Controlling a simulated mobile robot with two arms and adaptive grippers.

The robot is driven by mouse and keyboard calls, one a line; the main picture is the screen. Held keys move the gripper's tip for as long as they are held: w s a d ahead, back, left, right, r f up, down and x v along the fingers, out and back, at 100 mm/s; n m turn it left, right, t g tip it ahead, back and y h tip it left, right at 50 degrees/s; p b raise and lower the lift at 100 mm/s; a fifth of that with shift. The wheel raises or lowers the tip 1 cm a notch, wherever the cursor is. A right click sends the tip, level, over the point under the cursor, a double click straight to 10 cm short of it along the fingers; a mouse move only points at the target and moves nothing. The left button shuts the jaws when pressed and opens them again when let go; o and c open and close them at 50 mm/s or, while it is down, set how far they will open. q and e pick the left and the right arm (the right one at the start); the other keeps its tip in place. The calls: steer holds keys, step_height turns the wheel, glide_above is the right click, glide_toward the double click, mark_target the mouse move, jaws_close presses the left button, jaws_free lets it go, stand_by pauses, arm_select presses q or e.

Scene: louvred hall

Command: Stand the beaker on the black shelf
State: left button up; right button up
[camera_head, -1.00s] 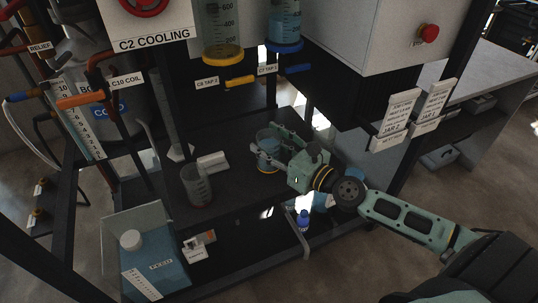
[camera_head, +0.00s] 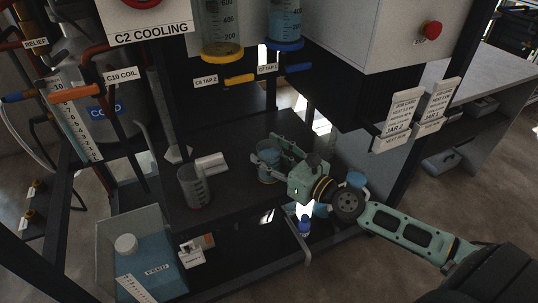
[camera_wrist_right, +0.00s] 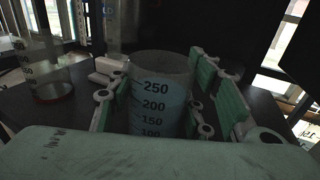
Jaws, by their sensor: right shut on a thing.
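The beaker (camera_head: 268,170) is clear, with a graduated wall and bluish liquid inside. My right gripper (camera_head: 277,158) is shut around its sides. In the right wrist view the beaker (camera_wrist_right: 158,95) is upright between the green finger pads, with marks from 100 to 250 facing me. The black shelf (camera_head: 235,142) lies beneath and around it. The beaker's base is low over the shelf, and I cannot tell whether it touches. My left gripper is not in view.
Another beaker with a red base (camera_head: 194,188) stands left on the shelf, near a white block (camera_head: 211,163). A blue feed tank (camera_head: 155,268) is at the front left. Cylinders (camera_head: 221,30) hang above.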

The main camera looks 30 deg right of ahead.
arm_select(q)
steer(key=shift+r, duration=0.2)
arm_select(e)
steer(key=shift+f, duration=0.1)
steer(key=o, duration=1.3)
steer(key=shift+c, duration=0.2)
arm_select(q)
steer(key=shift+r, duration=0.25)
arm_select(e)
steer(key=shift+o, duration=1.1)
